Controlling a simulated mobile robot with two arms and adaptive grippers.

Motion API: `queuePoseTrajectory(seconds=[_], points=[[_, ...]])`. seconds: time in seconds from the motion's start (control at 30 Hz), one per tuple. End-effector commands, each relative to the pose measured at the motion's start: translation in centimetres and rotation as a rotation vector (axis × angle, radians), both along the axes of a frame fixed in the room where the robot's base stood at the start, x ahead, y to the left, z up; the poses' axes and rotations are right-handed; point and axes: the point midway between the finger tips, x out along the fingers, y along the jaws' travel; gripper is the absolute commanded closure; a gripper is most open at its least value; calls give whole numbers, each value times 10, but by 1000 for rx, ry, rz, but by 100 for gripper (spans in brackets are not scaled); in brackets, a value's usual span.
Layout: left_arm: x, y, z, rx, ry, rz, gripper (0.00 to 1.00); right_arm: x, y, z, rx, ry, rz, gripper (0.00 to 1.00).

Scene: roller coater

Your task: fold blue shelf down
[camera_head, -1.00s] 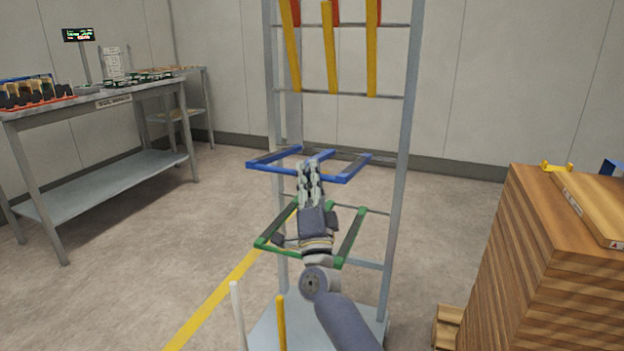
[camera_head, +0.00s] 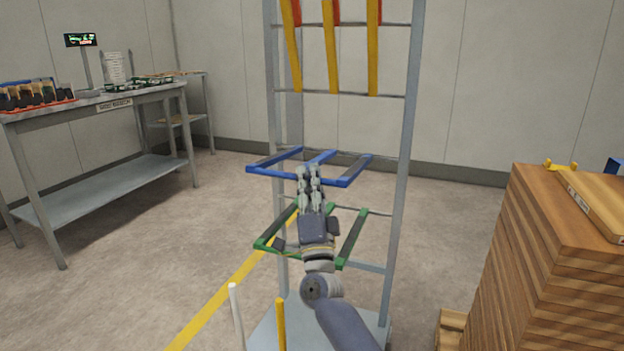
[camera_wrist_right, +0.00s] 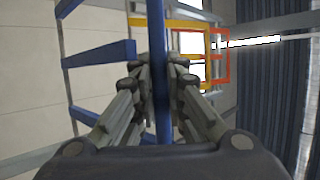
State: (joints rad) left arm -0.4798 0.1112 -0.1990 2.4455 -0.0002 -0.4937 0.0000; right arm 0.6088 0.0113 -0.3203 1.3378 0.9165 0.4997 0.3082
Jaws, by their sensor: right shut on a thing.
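The blue shelf (camera_head: 262,168) is an open frame with several bars. It stands out roughly level from the grey rack, above the green shelf (camera_head: 352,238). My right gripper (camera_head: 308,172) is at the front bar of the blue shelf, near its middle. In the right wrist view, a blue bar of the shelf (camera_wrist_right: 160,70) runs between the fingers of my right gripper (camera_wrist_right: 160,98), which are shut on it. The fingers and hand hide part of the front bar in the head view. My left gripper is not in view.
The rack's upright (camera_head: 402,140) rises on the right, with yellow bars (camera_head: 331,60) folded down higher up. A wooden stack (camera_head: 550,260) stands at the right. A grey workbench (camera_head: 110,185) is at the left. A white post (camera_head: 237,315) and yellow post (camera_head: 281,325) stand in front.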

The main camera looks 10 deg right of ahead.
Motion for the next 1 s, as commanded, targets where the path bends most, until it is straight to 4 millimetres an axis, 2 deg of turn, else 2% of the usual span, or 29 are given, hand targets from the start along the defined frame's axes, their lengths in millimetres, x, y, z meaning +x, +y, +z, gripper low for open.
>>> queuePoseTrajectory(seconds=[0.03, 0.1, 0.13, 0.2, 0.23, 0.67, 0.87, 1.0], points=[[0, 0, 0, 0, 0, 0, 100, 2, 10, -4, -10, 14, 20, 100], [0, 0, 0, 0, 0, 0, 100, 2, 10, -4, -10, 14, 20, 100], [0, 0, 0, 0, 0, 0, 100, 2, 10, -4, -10, 14, 20, 86], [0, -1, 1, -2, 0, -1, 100, 2, 10, -3, -10, 13, 18, 70], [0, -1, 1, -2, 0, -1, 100, 2, 9, -3, -10, 12, 18, 67], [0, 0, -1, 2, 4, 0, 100, -1, 5, -2, -7, 5, 10, 67], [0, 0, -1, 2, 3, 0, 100, -18, 7, -18, -6, 7, 12, 67], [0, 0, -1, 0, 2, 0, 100, -40, 10, -35, -6, 7, 14, 67]])
